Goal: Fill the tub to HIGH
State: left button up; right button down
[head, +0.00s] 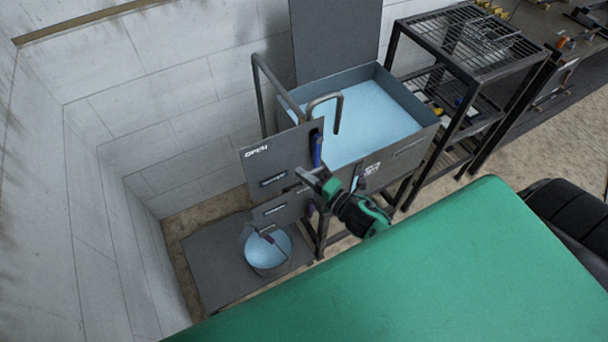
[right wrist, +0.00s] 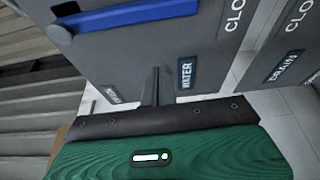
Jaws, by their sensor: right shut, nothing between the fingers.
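The grey rectangular tub (head: 412,146) stands on a dark frame with light blue water (head: 360,118) inside. A bent pipe (head: 337,108) hangs over it. A grey panel marked OPEN (head: 256,166) stands at its left side with a blue lever (head: 317,149). The lever (right wrist: 130,14) also shows in the right wrist view, above a WATER label (right wrist: 187,72). My right gripper (head: 304,174) is shut and empty, in front of the panel just below the lever. In the right wrist view its fingers (right wrist: 155,84) are beside the WATER label; contact with the panel is unclear. My left gripper is not in view.
A second panel (head: 282,209) sits below the first. A round bucket (head: 267,252) with light blue inside stands on a dark floor plate (head: 213,262). A wire-topped rack (head: 470,45) stands right of the tub. White walls close in the left side.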

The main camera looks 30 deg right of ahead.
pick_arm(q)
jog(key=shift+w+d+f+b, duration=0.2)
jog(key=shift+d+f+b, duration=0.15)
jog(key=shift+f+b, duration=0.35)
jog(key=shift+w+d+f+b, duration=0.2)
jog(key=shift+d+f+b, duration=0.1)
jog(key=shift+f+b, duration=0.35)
pick_arm(e)
jog(key=d+v, duration=0.1)
jog(key=v, duration=0.7)
jog(key=shift+s+d+f, duration=0.15)
jog(key=shift+f, duration=0.1)
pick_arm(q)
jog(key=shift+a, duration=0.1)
pick_arm(e)
jog(key=shift+f, duration=0.1)
